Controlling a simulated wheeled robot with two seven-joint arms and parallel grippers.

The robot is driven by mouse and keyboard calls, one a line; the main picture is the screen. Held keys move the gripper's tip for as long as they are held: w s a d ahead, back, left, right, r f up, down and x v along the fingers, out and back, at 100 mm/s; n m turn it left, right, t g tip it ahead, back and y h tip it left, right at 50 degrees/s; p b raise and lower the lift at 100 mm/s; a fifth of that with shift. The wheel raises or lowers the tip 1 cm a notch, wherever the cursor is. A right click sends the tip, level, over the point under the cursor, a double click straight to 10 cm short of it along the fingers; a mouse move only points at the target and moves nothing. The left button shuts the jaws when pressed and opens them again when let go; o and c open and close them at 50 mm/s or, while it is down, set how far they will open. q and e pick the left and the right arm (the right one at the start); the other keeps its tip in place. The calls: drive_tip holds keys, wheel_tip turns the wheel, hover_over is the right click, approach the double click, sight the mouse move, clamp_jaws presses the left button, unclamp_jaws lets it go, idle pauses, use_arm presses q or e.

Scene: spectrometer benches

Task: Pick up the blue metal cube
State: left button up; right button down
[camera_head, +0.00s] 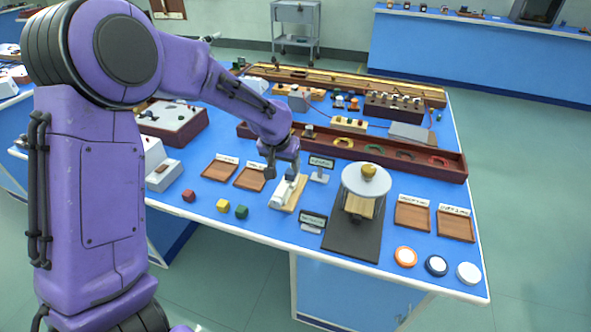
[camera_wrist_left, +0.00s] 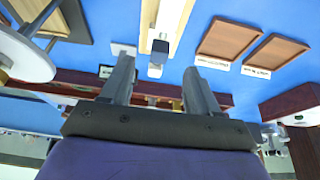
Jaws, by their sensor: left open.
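No cube that I can clearly tell as blue shows in either view. A red cube (camera_head: 188,195), a yellow cube (camera_head: 222,205) and a dark green cube (camera_head: 241,211) sit in a row near the blue bench's front edge. My left gripper (camera_head: 281,173) is pointing down above the bench, to the right of and behind these cubes, close over a white instrument on a wooden base (camera_head: 288,193). In the left wrist view its two fingers (camera_wrist_left: 160,68) are apart with no object held between them. My right gripper is not in view.
Two wooden trays (camera_head: 219,170) lie left of the gripper. A small sign (camera_head: 320,168) and a round white-topped stand (camera_head: 366,180) on a dark mat stand to its right. A long wooden rack (camera_head: 400,155) lies behind. Bare blue surface shows around the cubes.

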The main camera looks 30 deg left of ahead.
sight(289, 174)
use_arm(q)
drive_tip(key=x, duration=0.4)
drive_tip(key=w+p+x, duration=0.1)
drive_tip(key=x, duration=0.3)
drive_tip(key=shift+a+r, duration=0.15)
drive_tip(key=shift+r, duration=0.1)
drive_tip(key=shift+a+f, duration=0.15)
drive_tip(key=shift+f, duration=0.15)
drive_tip(key=c, duration=0.3)
clamp_jaws()
